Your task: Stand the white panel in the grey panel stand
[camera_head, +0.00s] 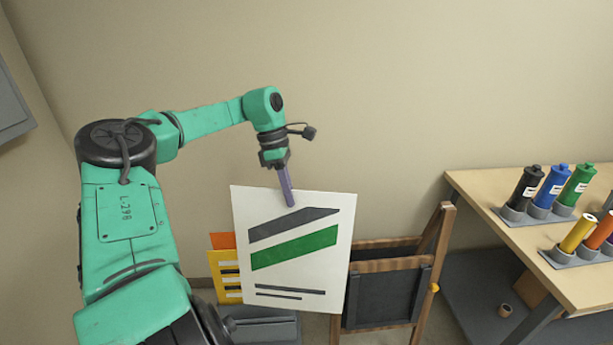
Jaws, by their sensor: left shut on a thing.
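The white panel (292,272), printed with dark grey bars and one green bar, hangs nearly upright and slightly tilted in the middle of the head view. My left gripper (285,186) is shut on its top edge, near the middle. A grey box-like thing (262,326), which looks like the panel stand, is low in the view, below and behind the panel. The panel hides part of it, and my arm covers its left end. I cannot tell whether the panel's lower edge touches it. My right gripper is not in view.
A yellow panel (226,288) and an orange one (222,240) stand behind the white panel's left side. A wooden frame with a dark board (384,297) stands close on the right. A wooden table (490,200) at right holds several coloured bottles in grey holders.

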